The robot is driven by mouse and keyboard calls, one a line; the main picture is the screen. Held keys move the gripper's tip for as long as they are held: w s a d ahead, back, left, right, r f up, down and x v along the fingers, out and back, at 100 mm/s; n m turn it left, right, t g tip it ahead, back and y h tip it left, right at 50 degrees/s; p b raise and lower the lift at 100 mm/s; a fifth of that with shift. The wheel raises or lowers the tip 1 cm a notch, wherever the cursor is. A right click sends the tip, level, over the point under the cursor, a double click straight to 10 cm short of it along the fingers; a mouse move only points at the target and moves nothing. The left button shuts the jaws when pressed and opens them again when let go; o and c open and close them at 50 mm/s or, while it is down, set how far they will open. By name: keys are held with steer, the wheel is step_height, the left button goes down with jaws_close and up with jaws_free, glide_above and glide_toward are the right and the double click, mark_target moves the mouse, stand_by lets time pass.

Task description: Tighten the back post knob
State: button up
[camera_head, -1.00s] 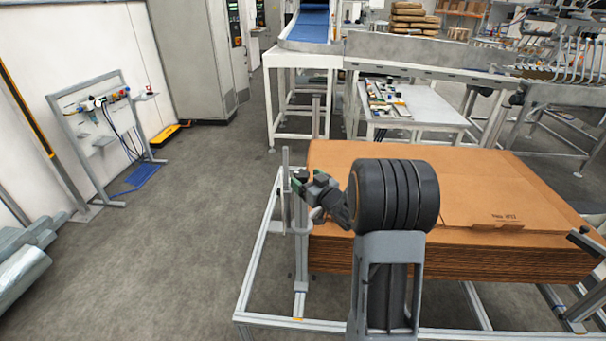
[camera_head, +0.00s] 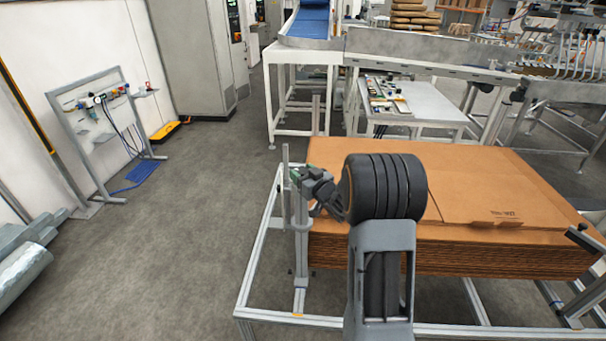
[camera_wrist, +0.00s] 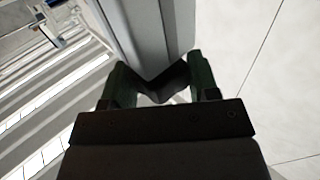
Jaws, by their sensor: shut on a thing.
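The back post (camera_head: 301,245) is a grey upright metal post at the left side of the cardboard stack. My gripper (camera_head: 296,175) is at its upper part, reaching in from the right. In the wrist view the post's pale metal profile (camera_wrist: 140,30) comes in from the top. The dark back post knob (camera_wrist: 166,86) sits at its end, between my green-tipped fingers. My gripper (camera_wrist: 162,84) is shut on the knob, a finger on each side. In the head view the knob is too small and covered to make out.
The cardboard stack (camera_head: 480,180) lies close beside my arm on the right. A low metal frame (camera_head: 262,250) surrounds it. A conveyor (camera_head: 430,48) and a side table (camera_head: 425,105) stand behind. The floor (camera_head: 170,250) to the left is clear.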

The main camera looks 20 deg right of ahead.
steer(key=shift+c, duration=1.1)
steer(key=shift+f+b, duration=0.1)
steer(key=shift+b, duration=0.25)
